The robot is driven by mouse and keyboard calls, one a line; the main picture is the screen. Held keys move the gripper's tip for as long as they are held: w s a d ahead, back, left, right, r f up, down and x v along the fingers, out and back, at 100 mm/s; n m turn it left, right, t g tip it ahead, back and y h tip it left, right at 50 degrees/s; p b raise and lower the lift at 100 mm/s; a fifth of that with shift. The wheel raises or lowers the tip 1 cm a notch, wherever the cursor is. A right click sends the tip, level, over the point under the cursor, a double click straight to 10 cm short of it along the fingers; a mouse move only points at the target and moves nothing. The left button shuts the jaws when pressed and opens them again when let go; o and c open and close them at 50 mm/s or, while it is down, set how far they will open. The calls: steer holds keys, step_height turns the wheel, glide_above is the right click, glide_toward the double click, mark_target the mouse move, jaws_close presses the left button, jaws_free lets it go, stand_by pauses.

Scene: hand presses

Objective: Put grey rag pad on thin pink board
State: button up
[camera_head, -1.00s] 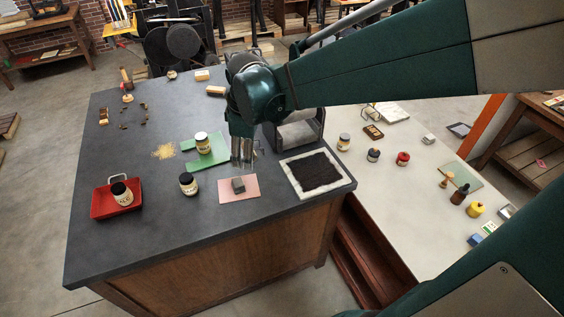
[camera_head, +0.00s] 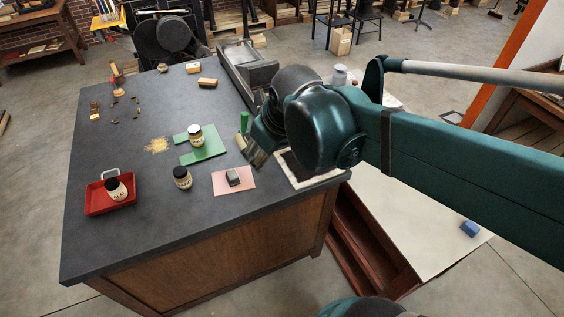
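The thin pink board (camera_head: 246,186) lies flat near the front edge of the dark worktop. A small grey block, which looks like the grey rag pad (camera_head: 233,177), rests on it near its middle. My gripper (camera_head: 252,157) is tilted above the worktop, behind and to the right of the pink board, apart from the pad. Its fingers are seen edge-on, so their opening is unclear. I see nothing held in it.
A white-bordered slab with a dark surface (camera_head: 322,181) is partly hidden behind my arm. A green board (camera_head: 211,149) bears a jar (camera_head: 196,136); another jar (camera_head: 182,178) stands beside the pink board. A red tray (camera_head: 95,201) holds a jar (camera_head: 115,189).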

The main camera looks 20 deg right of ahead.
steer(key=s+d+m+t, duration=0.1)
steer(key=s+m, duration=0.3)
steer(key=s, duration=0.2)
steer(key=shift+s+d+t, duration=0.2)
steer(key=shift+d+t, duration=0.1)
steer(key=shift+t, duration=0.1)
steer(key=shift+f, duration=0.1)
step_height(320, 180, down, 8)
steer(key=b, duration=0.8)
stand_by(1.0)
